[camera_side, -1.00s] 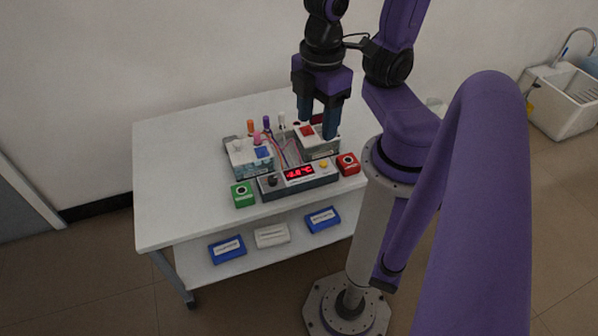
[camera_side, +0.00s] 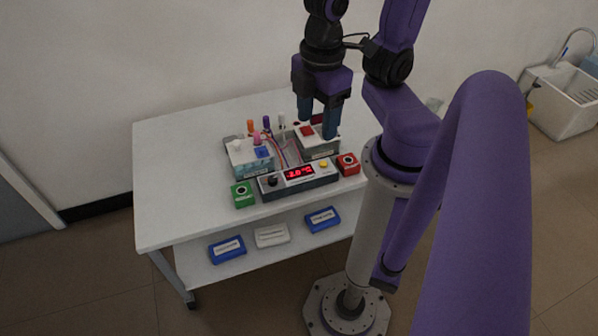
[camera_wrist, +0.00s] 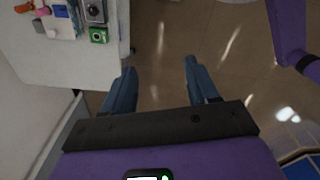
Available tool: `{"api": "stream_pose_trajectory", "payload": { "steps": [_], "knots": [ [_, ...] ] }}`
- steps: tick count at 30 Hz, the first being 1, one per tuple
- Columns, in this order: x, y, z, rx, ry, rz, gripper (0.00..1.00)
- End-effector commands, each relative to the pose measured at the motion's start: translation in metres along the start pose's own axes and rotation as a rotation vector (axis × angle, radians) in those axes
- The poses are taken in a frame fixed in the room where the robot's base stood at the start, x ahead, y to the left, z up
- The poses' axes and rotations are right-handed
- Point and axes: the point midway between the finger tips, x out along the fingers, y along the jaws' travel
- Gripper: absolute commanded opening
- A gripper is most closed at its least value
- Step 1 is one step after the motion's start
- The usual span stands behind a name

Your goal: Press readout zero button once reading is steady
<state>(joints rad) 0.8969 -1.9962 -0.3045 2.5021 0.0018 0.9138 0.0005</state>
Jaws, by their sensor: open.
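A grey readout unit (camera_side: 310,180) lies near the front edge of the white table. Its red display (camera_side: 299,172) shows digits that look like -2.0 °C, though they are small. It has a yellow button (camera_side: 323,163) on the right and a dark knob (camera_side: 272,181) on the left. I cannot read which control is marked zero.
A green box (camera_side: 242,194) and a red box (camera_side: 348,164) flank the readout. The table's left side (camera_side: 180,175) is clear. A lower shelf holds blue and white boxes.

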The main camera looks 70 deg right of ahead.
Motion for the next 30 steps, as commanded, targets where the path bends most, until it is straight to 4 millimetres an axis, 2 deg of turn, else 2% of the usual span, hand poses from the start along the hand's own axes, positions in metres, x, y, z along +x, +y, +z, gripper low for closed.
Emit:
{"api": "stream_pose_trajectory", "payload": {
  "steps": [4,5,10,30],
  "knots": [
    [0.0,0.0,0.0,0.0,0.0,0.0,0.59],
    [0.0,0.0,0.0,0.0,0.0,0.0,0.56],
    [0.0,0.0,0.0,0.0,0.0,0.0,0.0],
    [0.0,0.0,0.0,0.0,0.0,0.0,0.0]
  ]
}}
